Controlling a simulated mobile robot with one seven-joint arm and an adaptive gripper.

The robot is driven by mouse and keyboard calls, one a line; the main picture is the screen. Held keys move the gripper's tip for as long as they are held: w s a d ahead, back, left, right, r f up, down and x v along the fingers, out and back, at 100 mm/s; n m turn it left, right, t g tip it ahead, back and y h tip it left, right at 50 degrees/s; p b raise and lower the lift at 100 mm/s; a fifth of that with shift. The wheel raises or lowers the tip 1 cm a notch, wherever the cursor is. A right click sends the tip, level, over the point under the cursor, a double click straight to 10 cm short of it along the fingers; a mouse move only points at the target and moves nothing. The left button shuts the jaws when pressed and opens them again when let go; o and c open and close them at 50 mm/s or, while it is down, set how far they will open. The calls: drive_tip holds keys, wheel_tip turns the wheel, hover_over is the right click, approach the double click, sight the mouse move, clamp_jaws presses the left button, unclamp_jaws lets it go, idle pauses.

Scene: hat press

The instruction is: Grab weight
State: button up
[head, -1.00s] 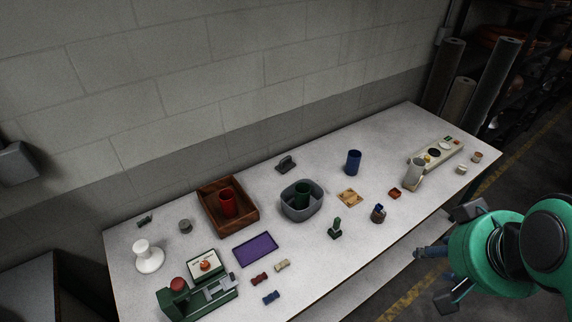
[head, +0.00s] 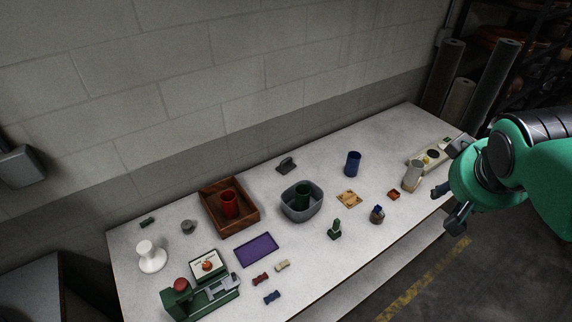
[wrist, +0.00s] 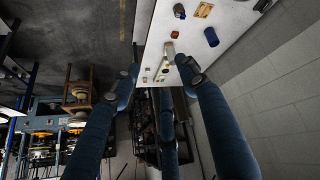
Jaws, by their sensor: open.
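No piece is clearly marked as the weight. A small grey round piece (head: 187,227) stands at the left back of the table, and a dark grey piece with a raised handle (head: 286,165) sits near the back edge; I cannot tell which is the weight. My gripper (head: 452,188) is open and empty over the table's right end, far from both pieces. In the wrist view its spread blue fingers (wrist: 160,82) point toward the table end, with nothing between them. The gripper hides part of the table's right end in the head view.
The white table (head: 330,247) holds a green press (head: 200,296), a wooden tray (head: 212,207) with a red cup, a grey tub (head: 290,212) with a green cup, a purple mat (head: 257,250) and a blue cup (head: 353,163).

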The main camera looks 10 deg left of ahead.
drive_tip(key=w+a+r+n+t+p, duration=0.1)
drive_tip(key=w+r+n+p, duration=0.15)
drive_tip(key=w, duration=0.95)
drive_tip(key=w+a+r+n+t+p, duration=0.1)
drive_tip(key=w+r+n+p, duration=0.2)
drive_tip(key=w, duration=0.8)
drive_tip(key=w+a+f+n+t+y+p, duration=0.1)
drive_tip(key=w+a+n, duration=0.35)
drive_tip(key=w, duration=0.55)
drive_tip(key=w+a+f+n+t+y+p, duration=0.1)
drive_tip(key=w+a+f+n+p, duration=0.15)
drive_tip(key=w+a, duration=0.55)
drive_tip(key=w+a+f+n+g+y+p, duration=0.2)
drive_tip(key=w+a+f+n+y+p, duration=0.15)
drive_tip(key=w+a+f+n, duration=0.7)
drive_tip(key=s+a+f+n+g+y+p, duration=0.1)
drive_tip(key=a+f+n+g+p, duration=0.1)
drive_tip(key=a+f, duration=0.5)
drive_tip(key=s+a+f+n+g+y+p, duration=0.1)
drive_tip(key=a+f, duration=0.6)
drive_tip(key=f, duration=1.2)
drive_tip(key=shift+s+a+f+n+g+p, duration=0.2)
drive_tip(key=shift+s+n+g+p, duration=0.25)
drive_tip(key=shift+g, duration=0.55)
